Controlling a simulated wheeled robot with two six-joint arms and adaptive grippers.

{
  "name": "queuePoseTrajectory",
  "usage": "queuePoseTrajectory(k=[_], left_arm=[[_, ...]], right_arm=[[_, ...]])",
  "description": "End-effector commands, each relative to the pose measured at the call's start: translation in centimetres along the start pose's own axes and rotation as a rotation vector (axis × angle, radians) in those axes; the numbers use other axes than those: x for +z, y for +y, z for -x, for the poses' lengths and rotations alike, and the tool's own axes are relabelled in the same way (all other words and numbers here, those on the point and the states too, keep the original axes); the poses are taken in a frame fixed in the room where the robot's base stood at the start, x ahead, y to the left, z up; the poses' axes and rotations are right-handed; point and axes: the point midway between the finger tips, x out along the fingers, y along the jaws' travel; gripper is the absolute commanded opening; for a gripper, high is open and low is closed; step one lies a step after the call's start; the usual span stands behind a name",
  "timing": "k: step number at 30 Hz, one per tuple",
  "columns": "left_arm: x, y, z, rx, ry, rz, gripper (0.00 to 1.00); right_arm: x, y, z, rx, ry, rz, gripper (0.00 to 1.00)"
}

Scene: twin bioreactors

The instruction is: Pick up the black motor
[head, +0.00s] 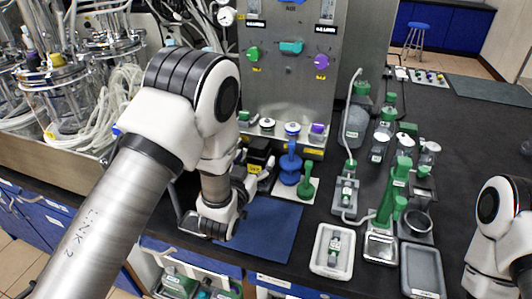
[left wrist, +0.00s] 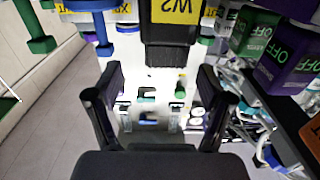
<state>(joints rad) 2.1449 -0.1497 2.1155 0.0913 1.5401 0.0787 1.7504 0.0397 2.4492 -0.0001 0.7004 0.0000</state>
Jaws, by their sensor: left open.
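The black motor (head: 258,153), with a yellow label, stands at the foot of the steel panel in the head view, partly hidden by my left arm. In the left wrist view the black motor (left wrist: 172,42) shows at the top centre, with its label upside down. The motor's lower end lies just beyond the fingertips. My right gripper is out of view.
A blue stand (head: 289,168) and a green stand (head: 307,186) are close right of the motor. A blue mat (head: 268,228) lies in front. White and grey trays (head: 332,250) are farther right. Glass vessels and tubing (head: 60,85) crowd the left.

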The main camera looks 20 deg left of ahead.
Motion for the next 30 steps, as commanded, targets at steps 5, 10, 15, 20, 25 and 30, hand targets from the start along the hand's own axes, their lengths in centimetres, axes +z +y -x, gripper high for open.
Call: queuePoseTrajectory(k=[5,10,15,20,25,30], left_arm=[[-0.4,-0.2,-2.4,-0.001,0.001,0.001,0.8],[-0.7,-0.6,-5.4,-0.001,0.001,0.001,0.8],[-0.4,-0.6,-7.1,0.0,0.0,0.0,0.8],[-0.3,-0.6,-7.1,0.0,-0.001,0.0,0.8],[-0.3,-0.6,-7.1,0.0,-0.001,0.0,0.24],[-0.5,-0.6,-7.1,0.0,0.004,0.0,0.0]], right_arm=[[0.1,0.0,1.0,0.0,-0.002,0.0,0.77],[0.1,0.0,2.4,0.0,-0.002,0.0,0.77],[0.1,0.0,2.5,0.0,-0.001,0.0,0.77],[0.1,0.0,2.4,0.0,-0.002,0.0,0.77],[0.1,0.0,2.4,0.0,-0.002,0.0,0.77],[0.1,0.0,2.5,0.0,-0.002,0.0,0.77]])
